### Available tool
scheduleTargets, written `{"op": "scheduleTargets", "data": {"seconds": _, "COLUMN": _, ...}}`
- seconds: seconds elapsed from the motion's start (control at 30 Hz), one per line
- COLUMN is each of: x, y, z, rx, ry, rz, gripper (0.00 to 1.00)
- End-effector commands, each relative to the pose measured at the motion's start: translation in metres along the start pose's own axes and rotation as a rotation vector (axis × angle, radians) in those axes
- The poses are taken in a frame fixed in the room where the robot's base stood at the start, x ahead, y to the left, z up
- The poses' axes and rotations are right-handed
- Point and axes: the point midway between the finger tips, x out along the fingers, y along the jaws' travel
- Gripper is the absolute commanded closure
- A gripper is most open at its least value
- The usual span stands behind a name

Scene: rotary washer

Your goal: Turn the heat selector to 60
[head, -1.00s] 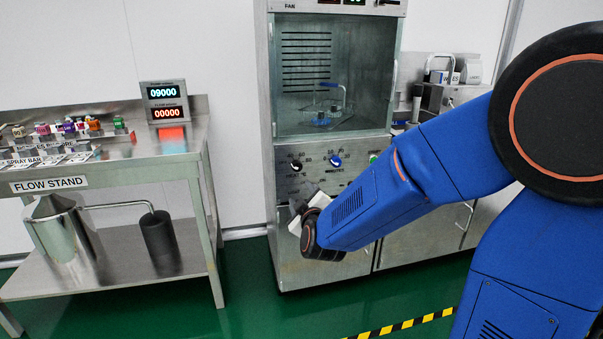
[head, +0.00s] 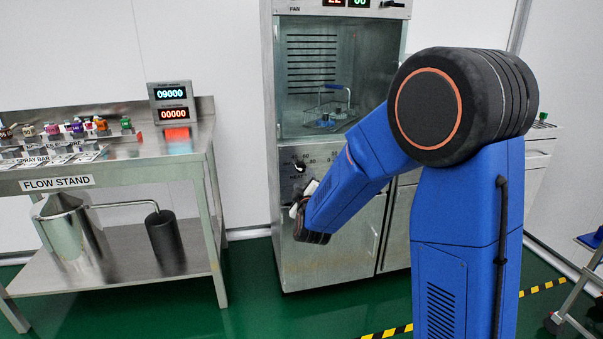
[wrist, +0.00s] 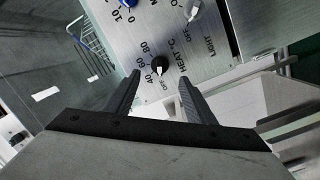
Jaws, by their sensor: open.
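The heat selector (wrist: 159,66) is a small black knob with a white pointer on the metal panel, marked OFF, 40, 60, 80 and HEAT °C in the wrist view. Its pointer appears to face the OFF mark. In the head view, the heat selector (head: 298,167) shows on the washer's front, left of my arm. My gripper (wrist: 159,77) is open and empty. Its two dark fingertips lie to either side of the knob in the wrist view; I cannot tell how far short of the panel they are. In the head view, my gripper is mostly hidden behind my wrist.
A white knob (wrist: 192,11) marked LIGHT and a blue knob (wrist: 126,3) share the panel. The washer's glass chamber (head: 318,75) is above. The flow stand (head: 190,150) stands at the left, with green floor between. A cart (head: 585,290) is at the far right.

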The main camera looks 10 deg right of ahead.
Motion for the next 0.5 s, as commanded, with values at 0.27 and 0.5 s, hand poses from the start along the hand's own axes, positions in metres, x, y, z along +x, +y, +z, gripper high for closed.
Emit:
{"op": "scheduleTargets", "data": {"seconds": 0.27, "x": 0.048, "y": 0.0, "z": 0.001, "rx": 0.001, "ry": -0.001, "rz": 0.0, "gripper": 0.5}}
{"op": "scheduleTargets", "data": {"seconds": 0.5, "x": 0.073, "y": 0.0, "z": 0.0, "rx": 0.001, "ry": 0.0, "rz": 0.0, "gripper": 0.5}}
